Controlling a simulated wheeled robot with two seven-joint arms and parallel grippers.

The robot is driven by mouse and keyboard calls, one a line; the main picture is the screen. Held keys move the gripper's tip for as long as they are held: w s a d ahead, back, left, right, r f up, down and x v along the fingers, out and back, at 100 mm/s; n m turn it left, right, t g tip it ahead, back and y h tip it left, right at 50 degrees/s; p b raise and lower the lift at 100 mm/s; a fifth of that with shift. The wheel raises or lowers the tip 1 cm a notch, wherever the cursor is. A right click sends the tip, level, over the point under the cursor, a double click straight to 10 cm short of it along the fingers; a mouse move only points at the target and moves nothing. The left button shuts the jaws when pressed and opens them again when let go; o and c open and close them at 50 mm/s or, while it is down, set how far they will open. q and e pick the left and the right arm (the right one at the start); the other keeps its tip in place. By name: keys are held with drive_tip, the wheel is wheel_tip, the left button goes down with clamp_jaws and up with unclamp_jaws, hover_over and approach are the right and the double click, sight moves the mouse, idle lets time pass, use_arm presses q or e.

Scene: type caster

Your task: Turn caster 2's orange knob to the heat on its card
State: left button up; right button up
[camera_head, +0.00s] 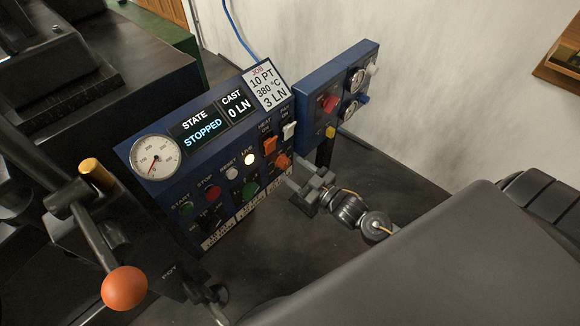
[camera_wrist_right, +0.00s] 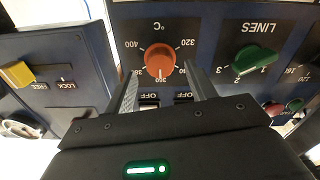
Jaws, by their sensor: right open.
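The orange heat knob (camera_head: 282,160) is low on the right part of the blue panel; it also shows upside down in the right wrist view (camera_wrist_right: 158,60). Its dial runs from 320 to 400 °C, and its mark seems to be near 360. The white job card (camera_head: 265,88) reads 10 PT, 380 °C, 3 LN. My right gripper (camera_head: 294,177) is open and empty, facing the panel close to the knob. In the wrist view its fingers (camera_wrist_right: 163,68) lie to either side of the knob; contact is not clear. My left gripper is not seen.
A green LINES knob (camera_wrist_right: 254,60) is beside the orange knob. A second blue panel (camera_head: 340,95) with a red button stands at right. A lever with an orange ball (camera_head: 124,287) is at lower left.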

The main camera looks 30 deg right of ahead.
sight(284, 163)
drive_tip(key=shift+x, duration=1.5)
drive_tip(key=shift+c, duration=0.3)
drive_tip(key=c, duration=0.9)
